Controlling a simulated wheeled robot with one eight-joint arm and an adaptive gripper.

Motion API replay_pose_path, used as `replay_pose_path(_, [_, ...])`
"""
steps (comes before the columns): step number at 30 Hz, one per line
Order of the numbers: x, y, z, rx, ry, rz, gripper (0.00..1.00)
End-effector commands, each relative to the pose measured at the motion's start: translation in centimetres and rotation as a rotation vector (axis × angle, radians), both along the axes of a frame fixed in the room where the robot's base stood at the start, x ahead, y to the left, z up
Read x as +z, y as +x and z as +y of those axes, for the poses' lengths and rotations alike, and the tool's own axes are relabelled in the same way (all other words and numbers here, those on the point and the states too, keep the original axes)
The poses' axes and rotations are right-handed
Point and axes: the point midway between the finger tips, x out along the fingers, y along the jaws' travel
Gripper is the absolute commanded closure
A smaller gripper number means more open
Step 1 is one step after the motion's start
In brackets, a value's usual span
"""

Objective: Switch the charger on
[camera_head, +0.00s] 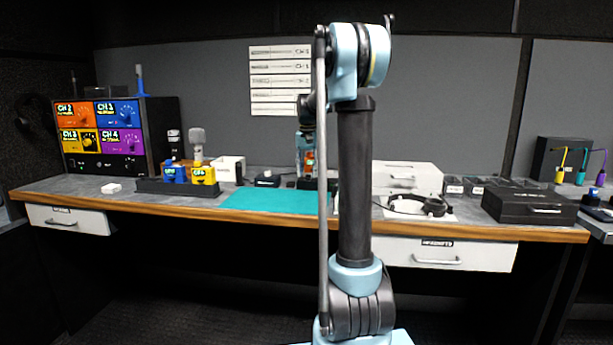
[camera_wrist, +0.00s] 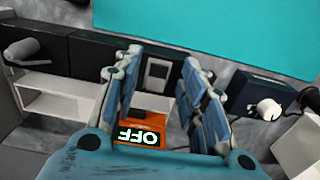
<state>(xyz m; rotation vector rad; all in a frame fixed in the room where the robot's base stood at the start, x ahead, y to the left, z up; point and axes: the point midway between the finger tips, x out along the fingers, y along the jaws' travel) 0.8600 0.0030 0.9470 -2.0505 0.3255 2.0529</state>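The charger is a long black unit (camera_wrist: 90,62) in the wrist view, with a pale rocker switch (camera_wrist: 157,72) on its face. An orange pack (camera_wrist: 138,134), apparently standing in it, has a display reading OFF, upside down in this view. My gripper (camera_wrist: 162,58) is open. Its two fingers are apart, one on each side of the switch and the orange pack. I cannot tell whether they touch anything. In the head view my arm partly hides this spot; only a bit of orange (camera_head: 308,161) shows beside it.
A dark box with a white knob (camera_wrist: 266,106) lies to the right in the wrist view. A teal mat (camera_head: 275,199) leaves clear bench. Left in the head view are a black dock (camera_head: 190,188) with blue and yellow packs and a white box (camera_head: 228,169).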

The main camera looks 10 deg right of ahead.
Motion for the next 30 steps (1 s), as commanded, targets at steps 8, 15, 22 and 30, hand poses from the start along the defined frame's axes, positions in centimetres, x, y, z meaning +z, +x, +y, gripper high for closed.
replay_pose_path(8, [-1.33,0.00,-0.01,0.000,0.000,0.000,0.62])
replay_pose_path(15, [-1.34,0.00,-0.01,0.000,0.000,0.000,0.66])
replay_pose_path(22, [-1.33,0.00,-0.01,0.000,0.000,0.000,1.00])
replay_pose_path(30, [-1.28,0.27,-0.07,-0.001,0.018,0.053,1.00])
